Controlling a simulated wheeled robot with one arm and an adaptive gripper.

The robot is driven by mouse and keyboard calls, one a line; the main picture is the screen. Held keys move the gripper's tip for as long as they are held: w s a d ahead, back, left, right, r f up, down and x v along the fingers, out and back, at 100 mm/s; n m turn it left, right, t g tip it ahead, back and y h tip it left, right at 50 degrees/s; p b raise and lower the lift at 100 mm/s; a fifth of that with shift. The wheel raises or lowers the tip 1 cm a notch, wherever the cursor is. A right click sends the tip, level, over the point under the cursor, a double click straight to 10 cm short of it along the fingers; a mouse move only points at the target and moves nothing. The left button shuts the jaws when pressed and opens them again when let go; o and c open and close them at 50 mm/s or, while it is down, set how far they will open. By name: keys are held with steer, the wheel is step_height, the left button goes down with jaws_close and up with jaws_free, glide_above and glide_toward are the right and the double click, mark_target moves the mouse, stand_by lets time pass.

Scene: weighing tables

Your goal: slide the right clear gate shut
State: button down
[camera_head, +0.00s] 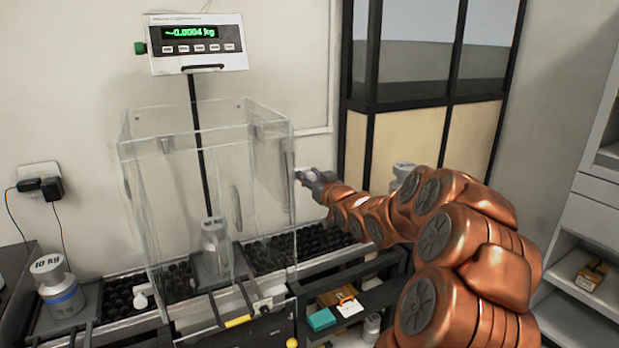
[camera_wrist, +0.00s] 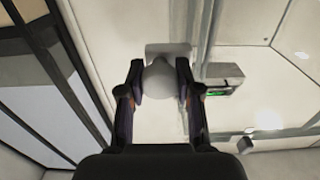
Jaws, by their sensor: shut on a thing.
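A clear box (camera_head: 165,205) stands around the scale's pan, with a steel weight (camera_head: 213,246) inside. The right clear gate (camera_head: 271,185) is the panel on the box's right side; how far open it stands is hard to tell. My gripper (camera_head: 300,175) reaches in from the right, at the gate's right edge. In the wrist view my gripper (camera_wrist: 165,88) has its two fingers on either side of a pale round knob (camera_wrist: 168,80), which has a flat plate behind it. The gripper is shut on this knob.
A display (camera_head: 200,45) reading about -0.0004 kg stands above the box on a black post. A 10 kg weight (camera_head: 60,288) stands at the left. Roller conveyors (camera_head: 290,250) run behind and beside the box. A shelf with small items, including a teal box (camera_head: 321,319), is below right.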

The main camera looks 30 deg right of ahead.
steer(key=shift+f, duration=0.1)
step_height(320, 180, down, 25)
steer(key=b, duration=1.2)
steer(key=shift+b, duration=0.4)
steer(key=c, duration=1.1)
jaws_free()
steer(key=shift+f, duration=0.1)
steer(key=s, duration=0.7)
steer(key=shift+s+a, duration=0.25)
steer(key=shift+a, duration=0.1)
